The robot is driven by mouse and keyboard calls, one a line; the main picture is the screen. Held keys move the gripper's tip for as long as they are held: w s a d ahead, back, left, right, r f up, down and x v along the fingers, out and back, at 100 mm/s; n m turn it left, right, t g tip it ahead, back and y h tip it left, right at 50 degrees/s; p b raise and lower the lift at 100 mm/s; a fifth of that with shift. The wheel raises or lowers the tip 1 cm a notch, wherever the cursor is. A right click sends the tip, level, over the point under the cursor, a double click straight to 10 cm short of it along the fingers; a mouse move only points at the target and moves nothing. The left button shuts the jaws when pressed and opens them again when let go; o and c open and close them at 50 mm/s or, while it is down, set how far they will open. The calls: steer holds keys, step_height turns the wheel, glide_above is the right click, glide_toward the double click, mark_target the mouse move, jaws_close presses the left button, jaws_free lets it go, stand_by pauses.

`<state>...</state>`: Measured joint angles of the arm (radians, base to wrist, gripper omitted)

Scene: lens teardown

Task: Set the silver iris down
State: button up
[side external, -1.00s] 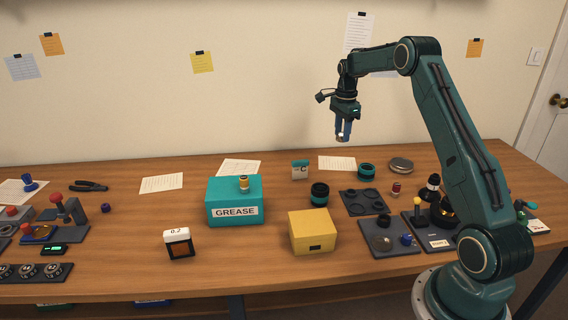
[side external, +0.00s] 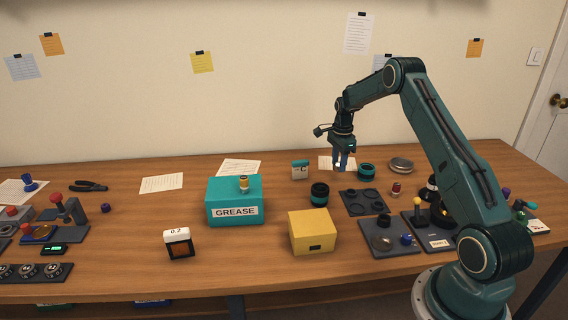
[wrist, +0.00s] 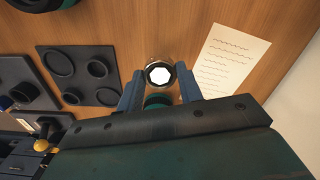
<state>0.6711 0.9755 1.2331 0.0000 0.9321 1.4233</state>
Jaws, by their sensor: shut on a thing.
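The silver iris (wrist: 160,73) is a small silver ring with a bright white octagonal opening. My gripper (wrist: 160,86) is shut on it, one blue-grey finger on each side. In the side view my gripper (side external: 341,165) points down, low over the back of the bench, with a small pale bit of the iris (side external: 340,168) at its fingertips. I cannot tell whether the iris touches the bench.
A teal-and-black ring (side external: 366,171) stands just right of my gripper. A dark tray with round recesses (side external: 350,207) lies in front. A paper sheet (wrist: 228,60) lies beside, and a black-and-teal barrel (side external: 319,195) stands front left. Bare wood surrounds the iris.

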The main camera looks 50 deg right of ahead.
steer(key=shift+f, duration=1.95)
steer(key=shift+f, duration=0.15)
steer(key=o, duration=1)
step_height(320, 180, up, 12)
steer(key=shift+r, duration=0.2)
